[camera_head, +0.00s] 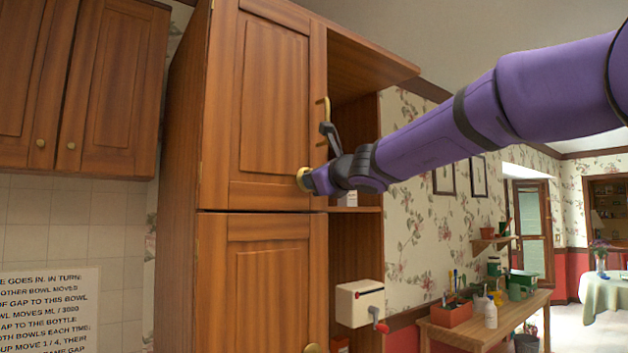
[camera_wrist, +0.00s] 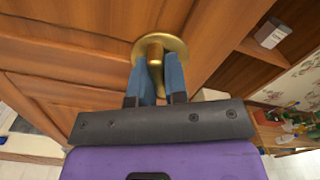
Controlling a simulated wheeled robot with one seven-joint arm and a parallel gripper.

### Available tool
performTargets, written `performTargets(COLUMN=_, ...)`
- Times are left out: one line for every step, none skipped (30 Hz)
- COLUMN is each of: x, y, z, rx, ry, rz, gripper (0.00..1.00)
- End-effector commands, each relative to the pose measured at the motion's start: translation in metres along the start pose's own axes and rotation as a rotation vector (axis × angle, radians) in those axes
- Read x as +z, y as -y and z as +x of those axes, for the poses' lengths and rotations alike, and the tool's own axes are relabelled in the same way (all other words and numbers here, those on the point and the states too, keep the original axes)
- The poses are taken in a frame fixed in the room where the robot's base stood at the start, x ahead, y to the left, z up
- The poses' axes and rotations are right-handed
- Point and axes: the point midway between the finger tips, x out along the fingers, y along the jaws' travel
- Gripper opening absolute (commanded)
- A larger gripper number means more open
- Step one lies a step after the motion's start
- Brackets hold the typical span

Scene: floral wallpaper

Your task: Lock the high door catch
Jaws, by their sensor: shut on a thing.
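The high door (camera_head: 265,95) is the upper brown wooden panel door of a tall cupboard. Its catch (camera_head: 303,178) is a round brass plate low on the door near its right edge. In the wrist view the brass plate (camera_wrist: 152,44) faces me, and a brass turn piece (camera_wrist: 155,72) stands out from it. My gripper (camera_head: 309,181) is at the catch, reaching in from the right. In the wrist view its blue fingers (camera_wrist: 159,72) are on both sides of the brass turn piece, shut on it. The fingers hide part of the piece.
A brass bar handle (camera_head: 323,110) sits above the catch. A lower door (camera_head: 262,285) is below. Open shelving lies to the right, with a white box (camera_head: 348,199) on it. A white box with a red crank (camera_head: 361,303) is lower right. A workbench (camera_head: 487,325) stands beyond.

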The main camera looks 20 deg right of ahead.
Motion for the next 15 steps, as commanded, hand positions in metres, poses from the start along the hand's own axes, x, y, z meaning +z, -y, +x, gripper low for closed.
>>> performTargets(x=-0.0008, y=-0.0007, z=0.0003, rx=0.001, ry=-0.001, rz=0.042, gripper=0.0)
performTargets(x=-0.0008, y=-0.0007, z=0.0003, rx=0.001, ry=-0.001, rz=0.07, gripper=0.0)
performTargets(x=-0.0007, y=-0.0007, z=0.0003, rx=0.001, ry=-0.001, rz=0.107, gripper=0.0)
performTargets(x=-0.0008, y=-0.0007, z=0.0003, rx=0.001, ry=-0.001, rz=0.135, gripper=0.0)
performTargets(x=-0.0007, y=-0.0007, z=0.0003, rx=0.001, ry=-0.001, rz=0.162, gripper=0.0)
performTargets(x=-0.0007, y=-0.0007, z=0.0003, rx=0.001, ry=-0.001, rz=0.198, gripper=0.0)
performTargets(x=-0.0007, y=-0.0007, z=0.0003, rx=0.001, ry=-0.001, rz=0.224, gripper=0.0)
performTargets(x=-0.0007, y=-0.0007, z=0.0003, rx=0.001, ry=-0.001, rz=0.25, gripper=0.0)
performTargets(x=-0.0007, y=-0.0007, z=0.0003, rx=0.001, ry=-0.001, rz=0.282, gripper=0.0)
performTargets(x=-0.0007, y=-0.0007, z=0.0003, rx=0.001, ry=-0.001, rz=0.306, gripper=0.0)
performTargets(x=-0.0007, y=-0.0007, z=0.0003, rx=0.001, ry=-0.001, rz=0.328, gripper=0.0)
performTargets(x=-0.0007, y=-0.0007, z=0.0003, rx=0.001, ry=-0.001, rz=0.356, gripper=0.0)
performTargets(x=-0.0007, y=-0.0007, z=0.0003, rx=0.001, ry=-0.001, rz=0.377, gripper=0.0)
performTargets(x=-0.0007, y=-0.0007, z=0.0003, rx=0.001, ry=-0.001, rz=0.397, gripper=0.0)
performTargets(x=-0.0007, y=-0.0007, z=0.0003, rx=0.001, ry=-0.001, rz=0.42, gripper=0.0)
